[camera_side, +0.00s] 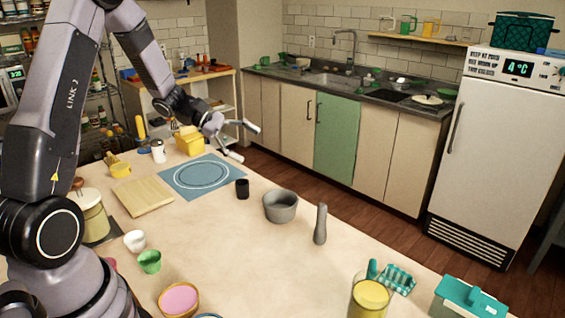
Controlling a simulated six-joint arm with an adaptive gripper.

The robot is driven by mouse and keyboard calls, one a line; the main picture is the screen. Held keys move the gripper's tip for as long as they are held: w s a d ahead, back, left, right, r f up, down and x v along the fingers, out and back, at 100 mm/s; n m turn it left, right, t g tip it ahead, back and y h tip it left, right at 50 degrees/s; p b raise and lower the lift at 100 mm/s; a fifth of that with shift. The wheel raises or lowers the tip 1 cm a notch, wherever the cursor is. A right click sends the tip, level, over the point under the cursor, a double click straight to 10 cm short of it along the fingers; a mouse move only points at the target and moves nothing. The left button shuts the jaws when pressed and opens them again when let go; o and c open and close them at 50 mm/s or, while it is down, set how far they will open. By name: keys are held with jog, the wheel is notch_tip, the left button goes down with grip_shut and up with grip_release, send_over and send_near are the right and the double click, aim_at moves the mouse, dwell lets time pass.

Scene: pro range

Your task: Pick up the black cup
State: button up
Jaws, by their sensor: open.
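The black cup (242,189) stands upright on the pale worktop, just right of the blue mat (190,187) and left of a grey mortar. My gripper (246,142) is up in the air near the far edge of the worktop, above and beyond the cup. Its two fingers are spread apart with nothing between them. The cup is in full view and the gripper is not touching it.
The grey mortar (281,206) and an upright grey pestle (320,224) stand right of the cup. A wooden board (145,197) lies left of the mat. A yellow box (189,141) and a white shaker (158,151) stand behind it. The worktop in front of the cup is clear.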

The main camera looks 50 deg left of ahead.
jog(key=w+a+f+n+t+y, duration=0.2)
jog(key=w+a+f+n+t, duration=0.2)
jog(key=a+f+n, duration=0.4)
jog(key=n+t+y, duration=0.2)
jog(key=n+y, duration=0.5)
jog(key=n, duration=0.1)
send_near(244, 191)
jog(key=w+f, duration=0.1)
jog(key=w+a+f, duration=0.1)
jog(key=w, duration=0.1)
jog(key=w+f, duration=0.1)
jog(key=w, duration=0.1)
jog(key=shift+w+a+f, duration=0.1)
jog(key=shift+a+f, duration=0.1)
jog(key=shift+a, duration=0.1)
jog(key=shift+n, duration=0.3)
jog(key=x, duration=0.5)
jog(key=shift+w, duration=0.4)
jog(key=shift+a, duration=0.1)
jog(key=c, duration=1.3)
jog(key=shift+r, duration=0.1)
